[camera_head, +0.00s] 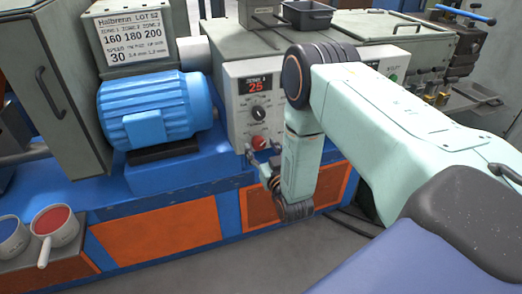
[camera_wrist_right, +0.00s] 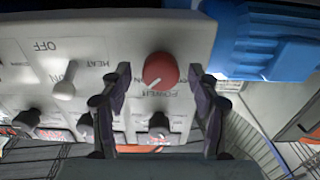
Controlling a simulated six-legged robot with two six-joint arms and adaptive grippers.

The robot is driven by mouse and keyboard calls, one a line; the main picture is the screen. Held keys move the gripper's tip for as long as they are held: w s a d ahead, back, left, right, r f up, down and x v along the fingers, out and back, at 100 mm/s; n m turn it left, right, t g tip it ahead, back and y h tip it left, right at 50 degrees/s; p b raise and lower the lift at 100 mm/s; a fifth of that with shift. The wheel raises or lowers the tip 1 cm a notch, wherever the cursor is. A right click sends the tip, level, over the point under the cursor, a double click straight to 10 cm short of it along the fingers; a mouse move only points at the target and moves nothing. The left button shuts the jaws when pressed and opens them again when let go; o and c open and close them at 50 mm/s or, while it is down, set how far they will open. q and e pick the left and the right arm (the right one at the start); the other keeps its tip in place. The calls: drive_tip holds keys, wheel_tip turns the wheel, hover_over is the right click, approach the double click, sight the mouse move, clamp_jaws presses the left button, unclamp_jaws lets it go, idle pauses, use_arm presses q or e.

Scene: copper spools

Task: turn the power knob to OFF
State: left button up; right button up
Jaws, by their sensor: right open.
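The red power knob (camera_head: 258,142) sits low on the grey control panel (camera_head: 238,95), below a black knob (camera_head: 258,113). In the right wrist view, where the panel appears upside down, the red knob (camera_wrist_right: 160,69) has a pale pointer line and a partly readable POWER label beside it. My right gripper (camera_head: 262,154) is just in front of the panel at the red knob. In the right wrist view its two dark fingers (camera_wrist_right: 160,76) are spread on either side of the knob, with gaps visible; contact cannot be seen. My left gripper is not in view.
A white switch or knob (camera_wrist_right: 64,88) near HEAT and OFF lettering and several black knobs share the panel. A blue motor (camera_head: 155,110) stands left of the panel. Two pans, one red inside (camera_head: 54,226), lie at lower left. Grey floor (camera_head: 240,262) is open in front.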

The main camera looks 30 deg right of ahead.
drive_tip(key=shift+c, duration=0.5)
drive_tip(key=c, duration=1.1)
drive_tip(key=shift+o, duration=0.2)
drive_tip(key=n+p, duration=0.2)
drive_tip(key=n, duration=0.2)
drive_tip(key=shift+a+r+p, duration=0.1)
drive_tip(key=shift+p, duration=0.3)
drive_tip(key=n+p, duration=0.2)
drive_tip(key=n, duration=0.2)
drive_tip(key=shift+n, duration=0.3)
drive_tip(key=n+p, duration=0.2)
drive_tip(key=n, duration=0.2)
drive_tip(key=shift+s+n, duration=0.1)
drive_tip(key=shift+n, duration=0.2)
drive_tip(key=n+p, duration=0.1)
drive_tip(key=n, duration=0.3)
drive_tip(key=shift+n, duration=0.3)
drive_tip(key=shift+p, duration=0.3)
